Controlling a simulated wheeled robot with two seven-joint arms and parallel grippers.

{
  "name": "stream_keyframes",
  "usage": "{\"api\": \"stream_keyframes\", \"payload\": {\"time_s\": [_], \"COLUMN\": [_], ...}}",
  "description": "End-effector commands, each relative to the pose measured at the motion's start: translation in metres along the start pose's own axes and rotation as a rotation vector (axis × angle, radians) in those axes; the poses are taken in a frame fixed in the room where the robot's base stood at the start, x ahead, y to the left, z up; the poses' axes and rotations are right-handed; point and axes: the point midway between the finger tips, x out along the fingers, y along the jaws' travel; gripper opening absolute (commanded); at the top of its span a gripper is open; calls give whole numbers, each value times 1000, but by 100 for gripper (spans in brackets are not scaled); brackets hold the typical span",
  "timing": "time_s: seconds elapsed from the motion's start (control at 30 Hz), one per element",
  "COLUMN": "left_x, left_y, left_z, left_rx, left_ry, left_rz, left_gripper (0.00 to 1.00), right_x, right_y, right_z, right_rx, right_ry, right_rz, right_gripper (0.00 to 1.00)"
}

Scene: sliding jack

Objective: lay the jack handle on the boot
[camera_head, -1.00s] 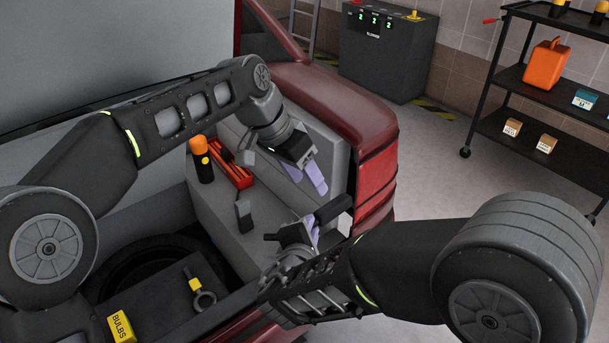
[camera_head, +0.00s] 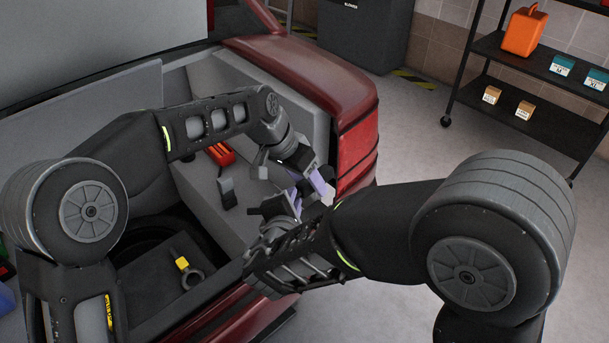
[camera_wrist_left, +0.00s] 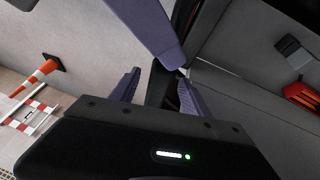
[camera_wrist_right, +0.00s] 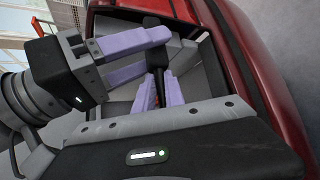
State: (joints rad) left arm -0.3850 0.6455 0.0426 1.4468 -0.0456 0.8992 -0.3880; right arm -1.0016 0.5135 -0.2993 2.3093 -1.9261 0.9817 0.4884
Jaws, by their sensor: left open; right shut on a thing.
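My right gripper (camera_head: 297,203) is shut on a thin dark rod, likely the jack handle (camera_wrist_right: 157,88), which stands between its purple fingers in the right wrist view. My left gripper (camera_head: 316,184) is open. Its purple fingers reach across close to the rod in the right wrist view (camera_wrist_right: 150,55); I cannot tell whether they touch it. The left wrist view shows a right gripper finger just beyond the left fingers. Most of the rod is hidden in the head view. The open boot (camera_head: 238,228) of the red car lies under and left of both grippers.
A red tail-light corner (camera_head: 357,140) stands right of the grippers. A shelf rack (camera_head: 540,70) is farther off, with clear floor before it.

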Motion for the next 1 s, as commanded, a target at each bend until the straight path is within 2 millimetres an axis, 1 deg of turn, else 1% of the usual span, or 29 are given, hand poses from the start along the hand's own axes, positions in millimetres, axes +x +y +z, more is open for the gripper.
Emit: {"api": "stream_keyframes", "payload": {"time_s": [0.13,0.17,0.8,1.0], "left_x": [0,0,0,0], "left_y": [0,0,0,-1], "left_z": [0,0,0,0], "left_rx": [0,0,0,0], "left_ry": [0,0,0,0], "left_rz": [0,0,-1,-1], "left_gripper": [55,53,1,0], "right_x": [0,0,0,0], "right_y": [1,1,1,1], "right_z": [0,0,0,0], "right_rx": [0,0,0,0], "right_ry": [-1,-1,-1,-1], "right_rz": [2,2,2,2], "right_gripper": [0,0,0,0]}}
